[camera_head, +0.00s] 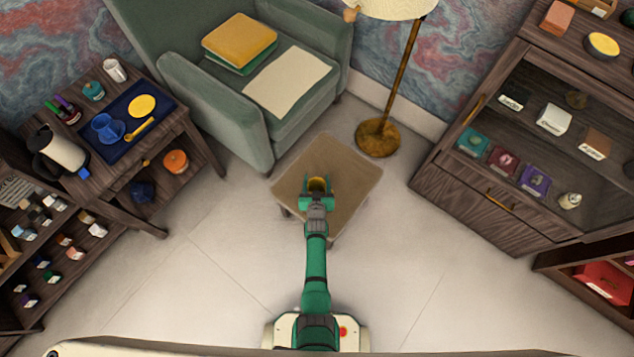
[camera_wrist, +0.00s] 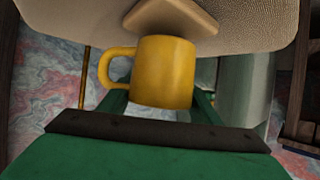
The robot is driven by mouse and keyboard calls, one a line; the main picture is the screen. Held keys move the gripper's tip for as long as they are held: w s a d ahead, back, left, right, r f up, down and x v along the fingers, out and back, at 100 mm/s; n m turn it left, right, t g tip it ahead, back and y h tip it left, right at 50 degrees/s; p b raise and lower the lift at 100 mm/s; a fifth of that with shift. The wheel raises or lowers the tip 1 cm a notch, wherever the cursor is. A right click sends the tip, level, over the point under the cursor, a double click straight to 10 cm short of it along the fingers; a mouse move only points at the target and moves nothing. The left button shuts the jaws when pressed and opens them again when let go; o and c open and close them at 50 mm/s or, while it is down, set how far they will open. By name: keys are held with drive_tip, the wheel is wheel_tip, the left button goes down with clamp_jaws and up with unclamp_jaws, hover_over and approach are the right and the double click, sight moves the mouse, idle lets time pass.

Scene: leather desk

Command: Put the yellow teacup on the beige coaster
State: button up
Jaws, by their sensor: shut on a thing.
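The yellow teacup (camera_wrist: 166,72) is between the green fingers of my gripper (camera_wrist: 162,100), which is shut on it. Its handle points left in the wrist view. In the head view, my gripper (camera_head: 318,193) and the yellow teacup (camera_head: 318,185) are over the small beige-topped table (camera_head: 350,177). The beige coaster (camera_wrist: 172,16) lies on that top and shows just beyond the teacup's base in the wrist view. I cannot tell whether the teacup touches it. The coaster cannot be made out in the head view.
A green armchair (camera_head: 180,85) stands behind left and a brass floor lamp (camera_head: 378,137) behind right. A desk at left holds a blue mat (camera_head: 160,120) with a yellow disc, a blue cup and a spoon. A wooden cabinet (camera_head: 450,185) is at right. The front floor is clear around my arm.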

drive_tip(key=shift+f, duration=0.75)
drive_tip(key=o, duration=1.3)
drive_tip(key=shift+f, duration=0.15)
drive_tip(key=a+r+v, duration=0.1)
drive_tip(key=v, duration=2.4)
drive_tip(key=s+r+t, duration=0.1)
drive_tip(key=s+r, duration=0.4)
drive_tip(key=r, duration=0.5)
drive_tip(key=s+d+r, duration=0.1)
drive_tip(key=s+r, duration=0.5)
drive_tip(key=r, duration=0.4)
drive_tip(key=s+d+r+t, duration=0.1)
drive_tip(key=s+r, duration=0.5)
drive_tip(key=r, duration=0.4)
drive_tip(key=shift+r+t, duration=0.25)
drive_tip(key=shift+t, duration=0.05)
